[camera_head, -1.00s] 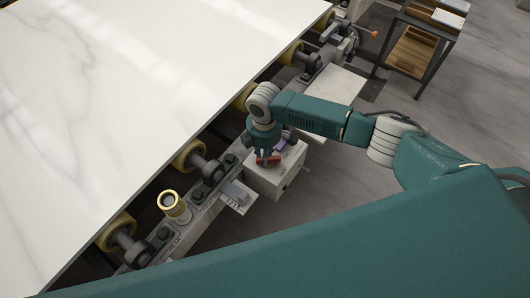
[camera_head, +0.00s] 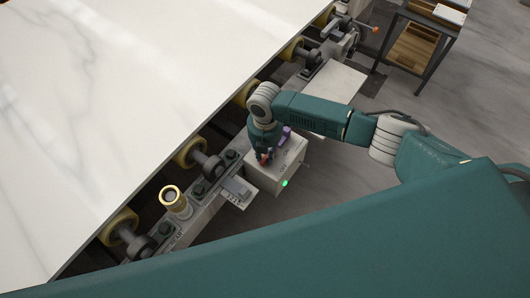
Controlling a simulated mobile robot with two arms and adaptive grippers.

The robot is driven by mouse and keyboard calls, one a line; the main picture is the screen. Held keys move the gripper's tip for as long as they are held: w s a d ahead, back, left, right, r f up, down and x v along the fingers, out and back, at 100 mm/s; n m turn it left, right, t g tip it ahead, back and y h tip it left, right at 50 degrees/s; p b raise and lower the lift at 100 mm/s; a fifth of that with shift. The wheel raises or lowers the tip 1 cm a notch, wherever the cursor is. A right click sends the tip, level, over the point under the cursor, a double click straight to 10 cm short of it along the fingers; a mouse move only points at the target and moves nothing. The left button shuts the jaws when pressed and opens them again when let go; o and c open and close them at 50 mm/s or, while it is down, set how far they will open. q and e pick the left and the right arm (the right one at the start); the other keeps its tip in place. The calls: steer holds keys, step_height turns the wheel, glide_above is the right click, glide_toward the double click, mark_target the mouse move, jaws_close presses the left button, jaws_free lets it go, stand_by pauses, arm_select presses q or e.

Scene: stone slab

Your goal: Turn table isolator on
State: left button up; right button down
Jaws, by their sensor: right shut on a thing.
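The table isolator is a pale box (camera_head: 277,171) on the near side of the roller rail, with ON/OFF style lettering on its top. A red handle (camera_head: 264,157) shows small on its top, partly hidden by my right gripper. My right gripper (camera_head: 265,154) points down over the box and is shut on the red handle. A green light (camera_head: 284,183) glows on the box's near face. My left gripper is out of view.
A large white marble slab (camera_head: 130,90) lies on rollers at left. A brass cup-like fitting (camera_head: 174,200) stands on the rail. A shelf with wooden boards (camera_head: 415,48) stands at top right.

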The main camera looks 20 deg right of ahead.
mark_target(265, 156)
steer(key=shift+a+r+n, duration=0.1)
steer(key=shift+n, duration=0.2)
stand_by(0.4)
steer(key=c, duration=1.5)
jaws_free()
steer(key=shift+c, duration=0.2)
step_height(265, 156, up, 12)
